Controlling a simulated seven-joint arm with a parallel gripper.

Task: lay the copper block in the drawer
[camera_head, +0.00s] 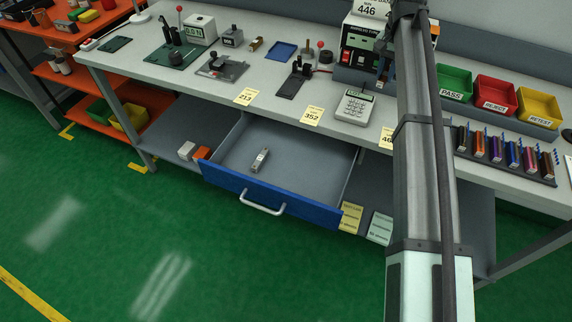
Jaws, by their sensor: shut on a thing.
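The blue-fronted drawer (228,183) is pulled open under the bench, with its grey inside showing. One small grey metal piece (261,159) lies on its floor, left of the middle; the rest of the floor is bare. I cannot make out a block that is clearly copper. A small brass-coloured piece (255,44) sits on the bench top, but I cannot tell what it is. My arm crosses the right of the picture and runs up to the top edge.
The bench top (330,88) carries fixtures, a calculator-like device (354,106) and yellow cards. Green (453,83), red (496,97) and yellow (538,107) bins stand at the right, behind a rack of coloured items (505,157). Small white and orange boxes sit left of the drawer.

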